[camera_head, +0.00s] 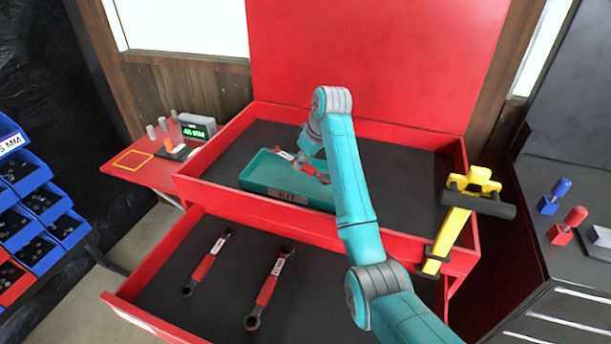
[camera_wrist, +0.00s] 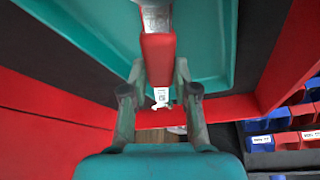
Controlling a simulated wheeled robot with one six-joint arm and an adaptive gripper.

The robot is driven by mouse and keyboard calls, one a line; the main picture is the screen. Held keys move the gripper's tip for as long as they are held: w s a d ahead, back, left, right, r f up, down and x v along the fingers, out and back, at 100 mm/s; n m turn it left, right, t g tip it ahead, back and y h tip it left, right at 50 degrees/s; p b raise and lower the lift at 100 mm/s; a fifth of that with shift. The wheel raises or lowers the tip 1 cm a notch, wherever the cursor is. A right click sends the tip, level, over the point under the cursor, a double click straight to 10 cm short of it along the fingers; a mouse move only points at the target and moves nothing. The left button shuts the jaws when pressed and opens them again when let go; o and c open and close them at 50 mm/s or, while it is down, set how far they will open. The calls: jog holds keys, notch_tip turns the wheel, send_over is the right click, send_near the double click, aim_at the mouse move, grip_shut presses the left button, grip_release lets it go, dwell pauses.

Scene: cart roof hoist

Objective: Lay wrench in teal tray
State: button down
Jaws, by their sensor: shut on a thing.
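The teal tray (camera_head: 256,178) sits in the upper part of the red tool chest, with a label on its front wall. A red-handled wrench (camera_head: 311,171) is held over the tray; I cannot tell whether it touches the tray floor. My gripper (camera_head: 303,160) is shut on it, partly hidden by my arm. In the wrist view, the wrench's red handle (camera_wrist: 158,58) lies between the fingers of my gripper (camera_wrist: 159,72), with the teal tray (camera_wrist: 95,25) behind. The wrench's far end is cut off at the top edge there.
Two more red-handled wrenches, one left (camera_head: 206,263) and one right (camera_head: 267,290), lie in the open lower drawer. A yellow tool (camera_head: 455,222) hangs at the chest's right edge. A digital display (camera_head: 197,128) stands on the red side shelf. Blue bins (camera_head: 40,200) are at the left.

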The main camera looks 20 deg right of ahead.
aim_at(302, 183)
jog(key=shift+a+f, duration=0.15)
jog(key=shift+f, duration=2.45)
jog(key=c, duration=0.9)
grip_release()
jog(key=shift+f, duration=0.15)
